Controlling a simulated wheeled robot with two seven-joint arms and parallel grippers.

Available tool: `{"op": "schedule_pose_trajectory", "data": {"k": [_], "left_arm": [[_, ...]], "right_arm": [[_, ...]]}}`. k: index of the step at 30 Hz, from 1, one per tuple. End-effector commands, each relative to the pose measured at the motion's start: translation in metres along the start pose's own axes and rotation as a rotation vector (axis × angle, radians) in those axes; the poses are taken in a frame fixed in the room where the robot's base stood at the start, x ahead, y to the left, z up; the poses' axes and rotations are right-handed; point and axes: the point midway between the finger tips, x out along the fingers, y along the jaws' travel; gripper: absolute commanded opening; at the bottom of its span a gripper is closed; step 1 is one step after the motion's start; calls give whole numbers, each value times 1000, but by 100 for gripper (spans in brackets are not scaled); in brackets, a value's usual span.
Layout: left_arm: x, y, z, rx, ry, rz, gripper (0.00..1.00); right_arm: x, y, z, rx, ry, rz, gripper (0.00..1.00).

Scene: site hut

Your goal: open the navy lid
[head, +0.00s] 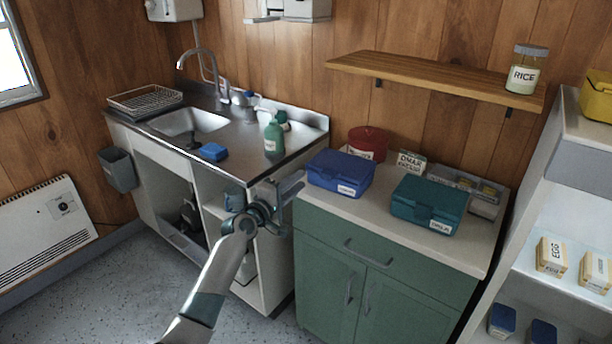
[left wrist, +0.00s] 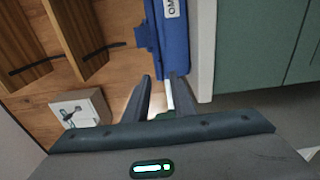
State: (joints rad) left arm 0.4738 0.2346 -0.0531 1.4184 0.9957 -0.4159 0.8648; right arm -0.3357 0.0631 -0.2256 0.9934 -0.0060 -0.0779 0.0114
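The navy lid (head: 343,165) is shut on a blue lunch box with a white label on its front. The box stands at the left end of the counter. In the left wrist view the blue box (left wrist: 174,50) is upper centre, turned sideways, with a small tab (left wrist: 143,37) sticking out at the lid edge. My left gripper (head: 293,186) is just left of and in front of the box. Its fingers (left wrist: 162,85) are apart with nothing seen held between them, and their tips appear close to the box; contact cannot be told. My right gripper is not in view.
A teal lunch box (head: 428,203) stands right of the navy one, with a red tin (head: 368,142) behind. The counter (head: 385,225) tops a green cabinet. A sink unit (head: 225,145) with a green bottle (head: 274,138) is left. A wooden shelf (head: 430,75) hangs above.

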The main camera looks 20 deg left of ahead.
Motion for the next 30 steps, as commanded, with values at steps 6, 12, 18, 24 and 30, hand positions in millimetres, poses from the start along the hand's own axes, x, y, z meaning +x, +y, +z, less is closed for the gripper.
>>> {"op": "schedule_pose_trajectory", "data": {"k": [6, 12, 18, 24, 30], "left_arm": [[32, -1, 0, 0, 0, 0, 23], [47, -1, 0, 1, 0, 0, 23], [50, 0, 0, 0, 0, -1, 23], [50, 0, 0, 0, 0, 0, 23], [50, 0, 0, 0, 0, -1, 0]], "right_arm": [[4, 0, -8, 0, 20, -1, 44], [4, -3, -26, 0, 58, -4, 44], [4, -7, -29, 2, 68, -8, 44], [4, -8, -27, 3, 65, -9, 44], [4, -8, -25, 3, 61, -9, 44]]}}
